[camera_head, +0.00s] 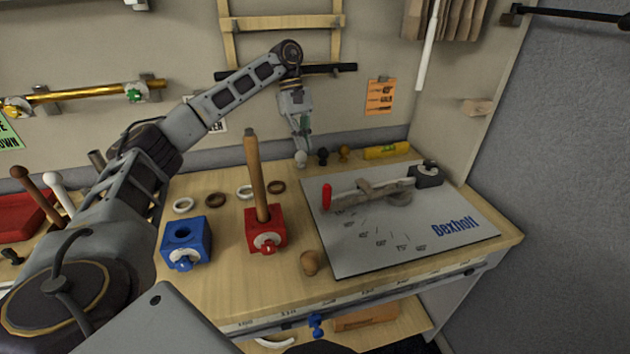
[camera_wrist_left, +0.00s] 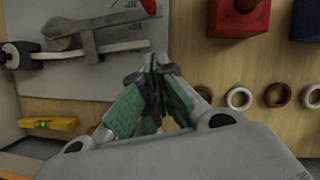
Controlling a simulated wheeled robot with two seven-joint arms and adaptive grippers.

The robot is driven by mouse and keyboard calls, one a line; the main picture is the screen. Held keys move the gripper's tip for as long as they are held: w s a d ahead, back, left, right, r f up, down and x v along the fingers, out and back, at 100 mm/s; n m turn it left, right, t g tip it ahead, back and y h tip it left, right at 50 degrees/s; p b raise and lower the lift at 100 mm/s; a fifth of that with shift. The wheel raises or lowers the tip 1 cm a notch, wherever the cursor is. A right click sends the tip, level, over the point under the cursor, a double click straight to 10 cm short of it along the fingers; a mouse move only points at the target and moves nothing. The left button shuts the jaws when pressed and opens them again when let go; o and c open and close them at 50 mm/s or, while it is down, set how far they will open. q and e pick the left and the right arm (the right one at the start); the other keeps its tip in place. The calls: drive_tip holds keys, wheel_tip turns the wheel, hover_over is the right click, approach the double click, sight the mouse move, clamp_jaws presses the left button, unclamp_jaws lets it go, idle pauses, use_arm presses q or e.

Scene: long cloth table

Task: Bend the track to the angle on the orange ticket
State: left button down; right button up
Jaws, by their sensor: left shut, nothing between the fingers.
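The orange ticket (camera_head: 380,97) hangs on the back wall; its small print is too blurred to read surely. The track, a pale bar (camera_head: 345,195), lies across the grey board marked Bexholt (camera_head: 350,250), with a grey bracket (camera_head: 385,190) over its middle. A red handle (camera_head: 326,196) stands at its left end and a dark block (camera_head: 425,175) at its right. The bar also shows in the left wrist view (camera_wrist_left: 65,54). My left gripper (camera_head: 303,148) is shut and empty, above the table's back edge, behind the board's left corner; its green fingers (camera_wrist_left: 158,65) meet. My right gripper is out of view.
A red block (camera_head: 265,238) holds an upright wooden rod (camera_head: 256,175). A blue block (camera_head: 185,250) stands left of it, with several rings behind. A wooden knob (camera_head: 310,263) sits beside the board. A yellow level (camera_head: 387,151) and small knobs line the back.

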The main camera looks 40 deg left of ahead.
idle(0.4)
use_arm(q)
drive_tip(key=s+d+f, duration=0.3)
drive_tip(key=d+f, duration=0.4)
drive_tip(key=f, duration=0.2)
drive_tip(key=shift+s, duration=0.15)
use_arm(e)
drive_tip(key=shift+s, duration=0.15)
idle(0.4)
use_arm(q)
drive_tip(key=shift+d, duration=0.1)
drive_tip(key=shift+d, duration=0.1)
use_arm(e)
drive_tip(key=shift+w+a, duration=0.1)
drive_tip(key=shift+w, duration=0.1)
